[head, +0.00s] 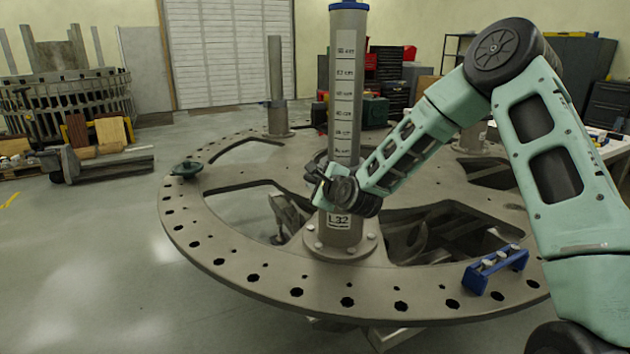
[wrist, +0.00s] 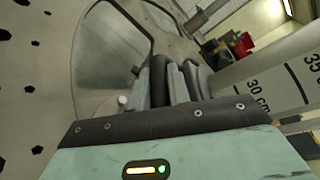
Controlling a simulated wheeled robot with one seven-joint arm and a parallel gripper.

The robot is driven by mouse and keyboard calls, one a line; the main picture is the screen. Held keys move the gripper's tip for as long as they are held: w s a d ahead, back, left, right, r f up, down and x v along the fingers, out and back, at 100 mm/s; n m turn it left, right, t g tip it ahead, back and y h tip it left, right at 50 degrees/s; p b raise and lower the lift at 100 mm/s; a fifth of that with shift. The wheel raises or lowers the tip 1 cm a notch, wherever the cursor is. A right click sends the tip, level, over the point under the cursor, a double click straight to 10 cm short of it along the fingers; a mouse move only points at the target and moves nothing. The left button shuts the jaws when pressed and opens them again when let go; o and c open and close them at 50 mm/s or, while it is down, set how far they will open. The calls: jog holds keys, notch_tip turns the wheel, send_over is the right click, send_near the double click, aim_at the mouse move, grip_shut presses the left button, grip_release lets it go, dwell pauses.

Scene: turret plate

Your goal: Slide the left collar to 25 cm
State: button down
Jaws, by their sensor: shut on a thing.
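The thick grey post (head: 345,75) with a blue cap stands upright on the round turret plate (head: 235,252). It carries a white centimetre scale (head: 346,95) and a label low down. In the wrist view the scale (wrist: 270,92) shows 30 cm and part of a 35 mark. My gripper (head: 322,182) is at the lower part of this post, below most of the scale. In the wrist view my gripper (wrist: 174,82) is shut on a narrow grey piece, apparently the collar's tab. The collar itself is mostly hidden behind my gripper and arm, so its exact height cannot be read.
A thinner post (head: 275,65) with a ring low on it stands behind at left. A dark green part (head: 186,169) lies on the plate's left rim. A blue rack (head: 495,268) with silver pieces sits at the front right. The plate has large openings.

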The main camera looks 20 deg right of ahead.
jog(key=shift+s+a+f+b, duration=0.15)
jog(key=shift+f+b, duration=0.55)
jog(key=shift+f, duration=0.75)
jog(key=c, duration=1.3)
grip_release()
jog(key=shift+c, duration=0.2)
